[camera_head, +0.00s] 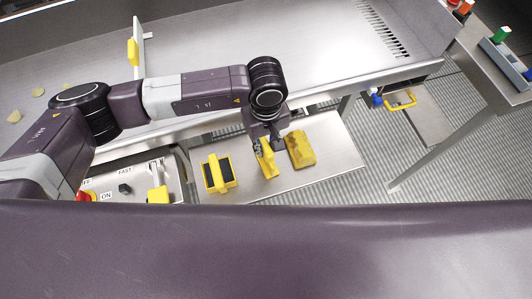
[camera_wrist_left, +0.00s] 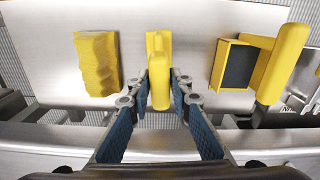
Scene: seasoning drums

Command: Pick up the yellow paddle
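The yellow paddle (camera_head: 267,163) is at the metal shelf below the big table, between a yellow block and a yellow-and-black tool. In the left wrist view the paddle (camera_wrist_left: 158,55) is in the middle, its near end between the tips of my left gripper (camera_wrist_left: 161,92). My left gripper (camera_head: 263,142) reaches down over the shelf in the head view. Its two blue-padded fingers stand apart on either side of the paddle, with narrow gaps that look free. Firm contact does not show. My right gripper is in neither view.
The lumpy yellow block (camera_head: 300,149) lies close to the right of the paddle in the head view. The yellow-and-black tool (camera_head: 218,174) lies to the left. A control panel with a red button (camera_head: 84,196) is further left. The shelf (camera_head: 335,150) is bare at its right.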

